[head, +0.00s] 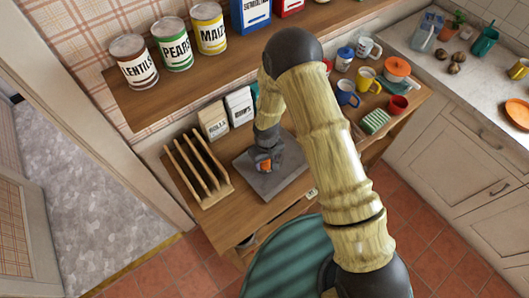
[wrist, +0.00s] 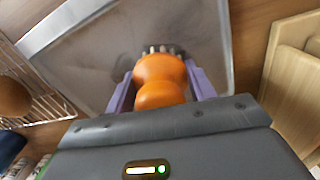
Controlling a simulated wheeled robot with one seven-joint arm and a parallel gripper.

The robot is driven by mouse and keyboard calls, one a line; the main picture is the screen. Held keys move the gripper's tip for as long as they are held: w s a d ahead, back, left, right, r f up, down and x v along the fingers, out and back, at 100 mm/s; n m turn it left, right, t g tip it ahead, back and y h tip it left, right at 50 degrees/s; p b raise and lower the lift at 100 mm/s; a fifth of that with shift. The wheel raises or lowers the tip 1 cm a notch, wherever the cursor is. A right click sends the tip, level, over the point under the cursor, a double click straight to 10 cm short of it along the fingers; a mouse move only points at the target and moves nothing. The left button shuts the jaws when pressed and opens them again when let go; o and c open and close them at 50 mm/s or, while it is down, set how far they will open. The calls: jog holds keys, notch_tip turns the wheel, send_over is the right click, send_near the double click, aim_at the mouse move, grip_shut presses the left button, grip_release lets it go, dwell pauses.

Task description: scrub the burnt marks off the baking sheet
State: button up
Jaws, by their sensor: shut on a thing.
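The grey baking sheet (head: 290,182) lies on the wooden worktop; in the wrist view its surface (wrist: 100,60) looks dull with faint brownish-grey smudges, and I cannot make out distinct burnt marks. An orange-handled brush (wrist: 160,75) with short bristles is held between the purple fingers of my gripper (wrist: 160,88). The bristle end is over the sheet; I cannot tell for sure whether it touches. My arm hides part of the worktop.
A slatted wooden rack (head: 197,170) stands just left of the sheet. Mugs (head: 347,94), an orange pot (head: 397,69) and a green striped block (head: 375,121) stand to the right. A shelf with cans (head: 173,43) runs above.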

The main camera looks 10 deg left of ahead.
jog(key=r+p, duration=0.1)
jog(key=r, duration=0.1)
jog(key=r+p, duration=0.1)
jog(key=r, duration=0.3)
jog(key=shift+w+p, duration=0.3)
jog(key=shift+p, duration=0.1)
jog(key=shift+s+a+r+p, duration=0.15)
jog(key=shift+r+p, duration=0.1)
jog(key=shift+r, duration=0.2)
jog(key=shift+s+r+p, duration=0.1)
jog(key=shift+r+p, duration=0.1)
jog(key=shift+r, duration=0.2)
jog(key=shift+w+d, duration=0.15)
jog(key=shift+d, duration=0.05)
